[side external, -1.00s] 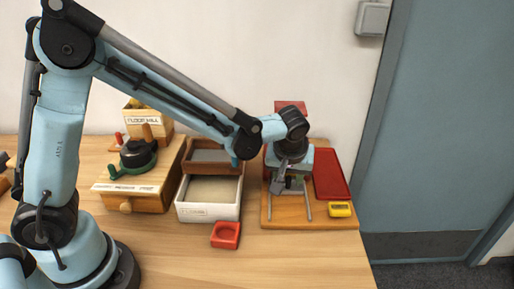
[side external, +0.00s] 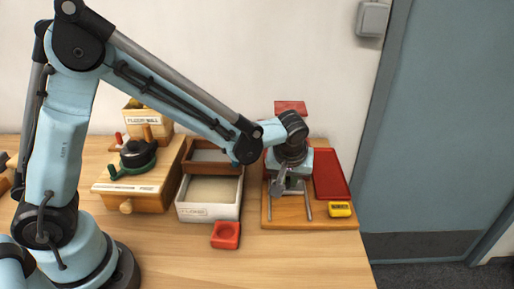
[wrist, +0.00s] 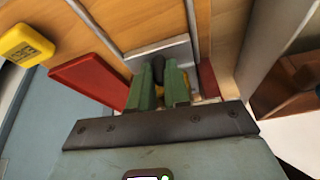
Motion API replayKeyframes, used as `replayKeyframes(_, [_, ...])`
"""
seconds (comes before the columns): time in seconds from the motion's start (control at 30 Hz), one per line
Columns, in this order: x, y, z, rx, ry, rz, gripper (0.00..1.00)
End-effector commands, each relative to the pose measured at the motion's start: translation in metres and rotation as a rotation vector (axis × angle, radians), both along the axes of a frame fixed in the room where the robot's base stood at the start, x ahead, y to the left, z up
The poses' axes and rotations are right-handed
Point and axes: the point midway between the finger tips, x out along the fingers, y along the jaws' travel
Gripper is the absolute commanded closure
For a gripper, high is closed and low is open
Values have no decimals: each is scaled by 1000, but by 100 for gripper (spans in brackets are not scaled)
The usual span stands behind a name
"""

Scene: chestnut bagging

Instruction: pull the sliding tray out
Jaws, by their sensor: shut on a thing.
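The sliding tray appears to be the pale grey plate (wrist: 168,50) between two metal rails in the wrist view. My gripper (wrist: 160,88) has its two green fingers closed around a dark upright handle (wrist: 158,66) at the plate's edge. In the side view my gripper (side external: 279,184) is low over the wooden board (side external: 290,218), between the rails. My wrist and gripper hide most of the plate there. Something yellow (wrist: 187,86) shows partly behind the fingers; I cannot tell what it is.
A red tray (side external: 330,174) and a yellow box (side external: 340,209) lie at the right of the board. A white bin (side external: 207,212), a brown bin (side external: 227,169) and a red dish (side external: 226,235) stand to the left. The tabletop in front of the board is clear.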

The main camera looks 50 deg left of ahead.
Motion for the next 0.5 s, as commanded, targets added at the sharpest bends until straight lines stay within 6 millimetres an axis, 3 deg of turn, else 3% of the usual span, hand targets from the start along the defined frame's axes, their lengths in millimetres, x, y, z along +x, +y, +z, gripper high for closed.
replayKeyframes(0.17, [-7, -7, 0, 3, 2, -3, 100])
replayKeyframes(0.5, [-62, -63, 0, 2, 2, -6, 100])
